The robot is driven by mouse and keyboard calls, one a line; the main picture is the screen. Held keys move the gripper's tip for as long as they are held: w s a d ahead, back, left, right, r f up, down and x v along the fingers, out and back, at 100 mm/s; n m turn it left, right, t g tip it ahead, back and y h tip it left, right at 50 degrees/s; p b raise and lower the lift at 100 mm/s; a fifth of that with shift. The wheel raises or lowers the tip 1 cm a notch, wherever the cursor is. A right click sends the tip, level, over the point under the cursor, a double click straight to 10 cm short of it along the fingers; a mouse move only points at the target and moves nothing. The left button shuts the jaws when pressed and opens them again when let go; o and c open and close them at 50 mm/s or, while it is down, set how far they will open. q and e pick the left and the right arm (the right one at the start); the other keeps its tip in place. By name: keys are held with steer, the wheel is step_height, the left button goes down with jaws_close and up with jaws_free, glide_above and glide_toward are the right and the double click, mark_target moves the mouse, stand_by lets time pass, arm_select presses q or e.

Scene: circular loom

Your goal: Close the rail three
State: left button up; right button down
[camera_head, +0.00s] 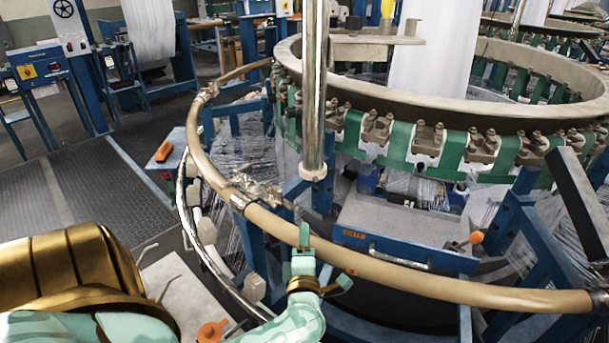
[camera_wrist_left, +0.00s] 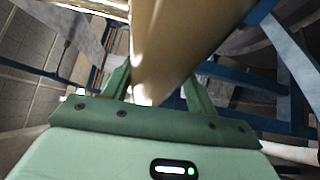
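The beige tubular rail (camera_head: 400,272) curves around the front of the circular loom. A metal joint (camera_head: 240,198) sits between it and the left rail section (camera_head: 200,140). No number shows, so I cannot tell which section is rail three. My left gripper (camera_head: 318,262), pale green, is at the front rail just right of the joint. In the left wrist view the rail (camera_wrist_left: 165,45) passes between its two fingers (camera_wrist_left: 157,90), with a dark gap beside the right finger. The fingers look open around the rail; contact is unclear. My right gripper is not in view.
A chrome post (camera_head: 314,90) rises behind the rail near my gripper. The loom ring (camera_head: 440,112) with green straps lies behind. Blue frame parts and an orange knob (camera_head: 475,237) stand inside the rail. Open floor (camera_head: 90,185) lies to the left.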

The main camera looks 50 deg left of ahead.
arm_select(q)
steer(key=shift+o, duration=0.9)
steer(key=shift+f, duration=0.4)
steer(key=shift+r, duration=0.15)
steer(key=shift+w+r, duration=0.1)
steer(key=p+v, duration=0.1)
steer(key=v, duration=1.5)
steer(key=shift+p, duration=0.3)
